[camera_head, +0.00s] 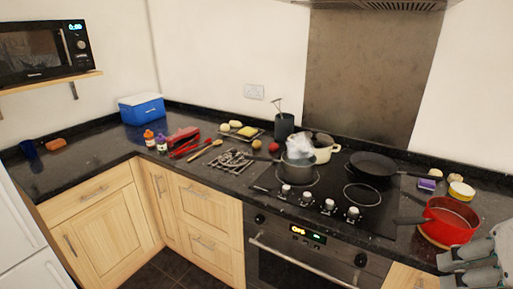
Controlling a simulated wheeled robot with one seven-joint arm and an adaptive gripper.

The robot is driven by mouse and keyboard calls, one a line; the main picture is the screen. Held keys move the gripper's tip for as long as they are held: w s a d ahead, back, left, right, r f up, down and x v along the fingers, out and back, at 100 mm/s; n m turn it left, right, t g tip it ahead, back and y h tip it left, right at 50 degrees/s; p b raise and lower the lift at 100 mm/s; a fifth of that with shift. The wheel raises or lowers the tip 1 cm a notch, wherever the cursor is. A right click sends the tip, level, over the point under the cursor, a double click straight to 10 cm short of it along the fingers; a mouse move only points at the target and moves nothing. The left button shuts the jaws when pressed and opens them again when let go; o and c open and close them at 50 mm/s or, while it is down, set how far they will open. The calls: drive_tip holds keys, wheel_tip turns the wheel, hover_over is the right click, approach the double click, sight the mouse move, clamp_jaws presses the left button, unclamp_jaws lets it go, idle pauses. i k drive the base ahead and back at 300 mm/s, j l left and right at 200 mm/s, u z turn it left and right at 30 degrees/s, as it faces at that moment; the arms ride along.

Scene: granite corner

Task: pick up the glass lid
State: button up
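A pale, see-through thing (299,147) sits on top of the grey pot (297,172) on the hob. It looks like the glass lid, but its outline is blurred and I cannot tell exactly how it rests. My gripper (445,270) is at the bottom right corner, partly cut off by the picture edge. It is far from the lid, with the red pan and the hob between them. I see nothing held in it, and I cannot tell how far its fingers are apart.
A cream pot (323,154) stands right behind the grey pot. A black frying pan (374,165) is on the hob's back right. A red pan (450,222) stands near my gripper. A utensil holder (284,126) and a metal rack (232,161) are left of the pots.

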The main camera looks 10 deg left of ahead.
sight(234, 157)
drive_tip(key=u, duration=0.85)
drive_tip(key=z, duration=1.4)
drive_tip(key=i+j, duration=0.15)
drive_tip(key=j, duration=0.4)
drive_tip(key=i+j, duration=0.1)
drive_tip(key=j, duration=0.45)
drive_tip(key=i+j, duration=0.15)
drive_tip(key=j, duration=0.4)
drive_tip(key=i+j, duration=0.15)
drive_tip(key=j, duration=0.45)
drive_tip(key=i+j, duration=0.1)
drive_tip(key=j, duration=0.45)
drive_tip(key=i+j, duration=0.15)
drive_tip(key=j, duration=0.4)
drive_tip(key=i+j, duration=0.15)
drive_tip(key=j, duration=0.4)
drive_tip(key=i+j, duration=0.1)
drive_tip(key=j, duration=0.45)
